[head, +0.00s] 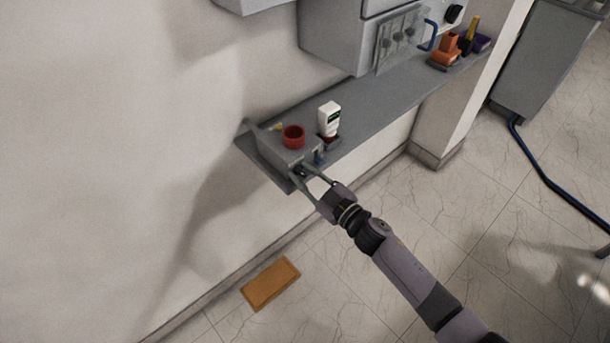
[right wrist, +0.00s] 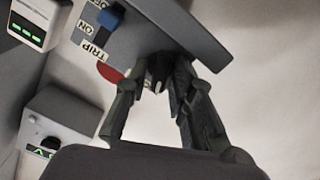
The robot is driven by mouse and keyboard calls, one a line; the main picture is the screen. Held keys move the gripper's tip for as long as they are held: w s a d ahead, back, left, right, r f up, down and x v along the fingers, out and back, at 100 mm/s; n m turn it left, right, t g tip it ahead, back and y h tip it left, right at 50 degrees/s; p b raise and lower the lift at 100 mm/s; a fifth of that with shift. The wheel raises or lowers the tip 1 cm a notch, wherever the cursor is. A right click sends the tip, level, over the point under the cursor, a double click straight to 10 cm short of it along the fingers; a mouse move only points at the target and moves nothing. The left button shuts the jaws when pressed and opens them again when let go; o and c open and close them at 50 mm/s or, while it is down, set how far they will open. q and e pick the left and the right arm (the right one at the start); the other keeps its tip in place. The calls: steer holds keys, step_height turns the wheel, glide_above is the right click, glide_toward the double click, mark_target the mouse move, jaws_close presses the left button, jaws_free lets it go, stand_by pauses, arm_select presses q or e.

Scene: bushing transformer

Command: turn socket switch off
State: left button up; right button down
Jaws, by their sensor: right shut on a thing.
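The grey socket box (head: 270,148) with a red round socket (head: 293,137) stands at the left end of the wall shelf. In the right wrist view its panel (right wrist: 165,22) carries labels that read TRIP, ON and OFF, and a blue switch (right wrist: 110,18) beside them. My right gripper (head: 299,173) is at the front of the box. In the right wrist view its fingertips (right wrist: 159,74) are closed around a small dark switch part (right wrist: 157,70), mostly hidden between them. The blue switch is apart from the fingers. My left gripper is not in view.
A white device (head: 329,116) stands on the shelf (head: 375,108) right of the box. Orange and purple items (head: 445,52) lie farther right, near a grey cabinet (head: 340,45). The middle of the shelf is bare. An orange-brown board (head: 271,283) is below, by the wall.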

steer(key=n, duration=0.3)
steer(key=n+b, duration=0.1)
steer(key=n, duration=0.2)
steer(key=shift+s+f+n, duration=0.1)
steer(key=shift+f+n, duration=0.1)
steer(key=shift+n, duration=0.1)
steer(key=n+b, duration=0.2)
steer(key=n, duration=0.4)
steer(key=shift+a+f, duration=0.1)
steer(key=shift+n, duration=0.3)
steer(key=c, duration=1.6)
jaws_free()
steer(key=shift+c, duration=0.2)
steer(key=shift+s, duration=0.1)
